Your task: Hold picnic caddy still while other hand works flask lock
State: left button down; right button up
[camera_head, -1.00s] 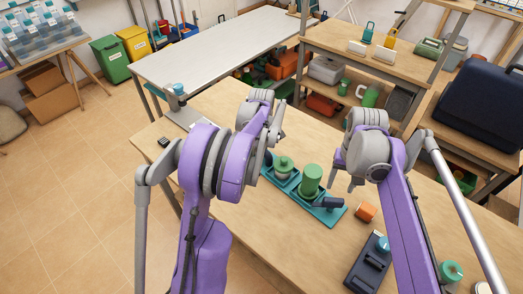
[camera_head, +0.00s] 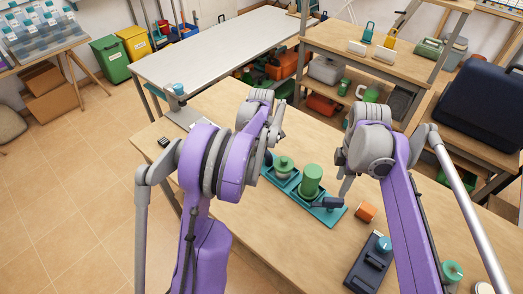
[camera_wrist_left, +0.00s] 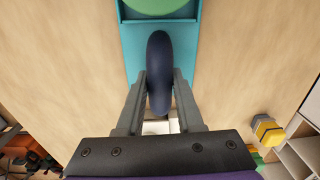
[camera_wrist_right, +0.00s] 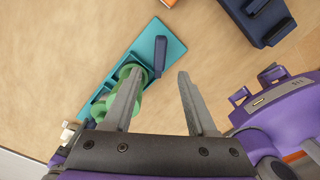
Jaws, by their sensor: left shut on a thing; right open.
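The picnic caddy is a long teal tray (camera_head: 332,218) on the wooden workbench. A green flask (camera_head: 311,181) stands upright in it, beside a jar with a green lid (camera_head: 284,164). A dark blue lever (camera_head: 327,202) sits at the caddy's near right end; it also shows in the right wrist view (camera_wrist_right: 159,56). My left gripper (camera_wrist_left: 160,78) is shut on a dark blue handle (camera_wrist_left: 159,50) at the caddy's other end. My right gripper (camera_head: 344,190) is open and empty above the lever end. In the right wrist view its left finger partly covers the flask (camera_wrist_right: 129,76).
A round green-lidged item (camera_head: 451,271) stands near my right arm. Bare benchtop lies in front of the caddy. Shelves with tools stand behind.

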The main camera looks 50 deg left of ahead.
aim_at(334, 200)
jog(key=shift+f, duration=4.75)
grip_shut()
